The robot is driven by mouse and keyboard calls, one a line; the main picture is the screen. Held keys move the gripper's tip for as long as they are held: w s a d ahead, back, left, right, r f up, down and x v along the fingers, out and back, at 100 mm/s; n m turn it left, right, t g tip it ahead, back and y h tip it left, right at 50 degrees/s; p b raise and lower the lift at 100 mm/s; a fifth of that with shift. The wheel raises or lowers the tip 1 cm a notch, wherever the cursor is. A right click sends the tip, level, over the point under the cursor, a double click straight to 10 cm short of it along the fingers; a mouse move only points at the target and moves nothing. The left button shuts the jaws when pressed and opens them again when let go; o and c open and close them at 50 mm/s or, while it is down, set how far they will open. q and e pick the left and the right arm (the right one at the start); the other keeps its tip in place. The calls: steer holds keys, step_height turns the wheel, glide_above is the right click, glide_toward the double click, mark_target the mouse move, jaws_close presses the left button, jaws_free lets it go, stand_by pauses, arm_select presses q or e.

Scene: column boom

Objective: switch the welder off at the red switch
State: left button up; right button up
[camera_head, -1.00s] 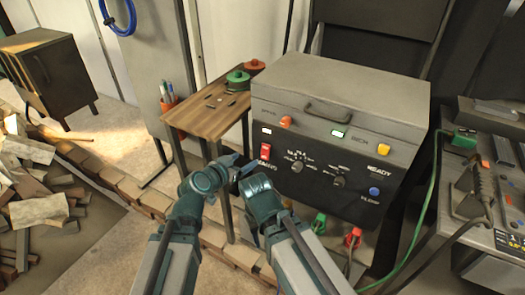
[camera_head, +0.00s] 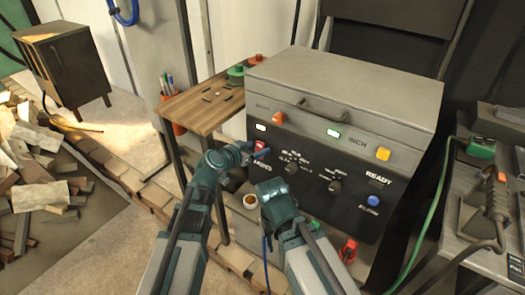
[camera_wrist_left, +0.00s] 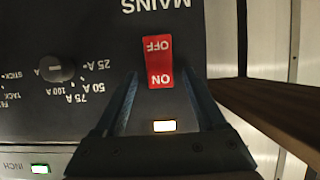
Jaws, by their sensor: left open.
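The welder (camera_head: 340,90) is a grey box with a dark front panel. Its red switch (camera_head: 262,146) sits at the panel's left, partly covered by my left gripper (camera_head: 262,153). In the left wrist view the red switch (camera_wrist_left: 158,62) appears upside down, with OFF above ON, under the word MAINS. My open left gripper (camera_wrist_left: 160,76) has a finger on each side of the switch's lower part in that view, with nothing between them. I cannot tell whether the fingertips touch the panel, or which half is pressed. My right arm is in front of the panel; its gripper is hidden.
An amber lamp (camera_wrist_left: 165,126) and a green lamp (camera_head: 333,132) are lit. A wooden shelf (camera_head: 200,108) stands close at the left. A bench with cables (camera_head: 493,210) is at the right.

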arm_select(q)
jaws_close()
steer(key=shift+f+b, duration=0.2)
steer(key=shift+b, duration=0.15)
steer(key=t+h+b, duration=0.1)
steer(key=b, duration=0.2)
steer(key=f+t+h+b, duration=0.1)
steer(key=t+b, duration=0.1)
steer(key=b, duration=0.2)
steer(key=shift+s+a+f, duration=0.1)
steer(key=shift+s+a, duration=0.1)
steer(key=shift+s, duration=0.15)
steer(key=shift+r+h+b, duration=0.2)
steer(key=shift+h+b, duration=0.1)
steer(key=shift+b, duration=0.35)
jaws_free()
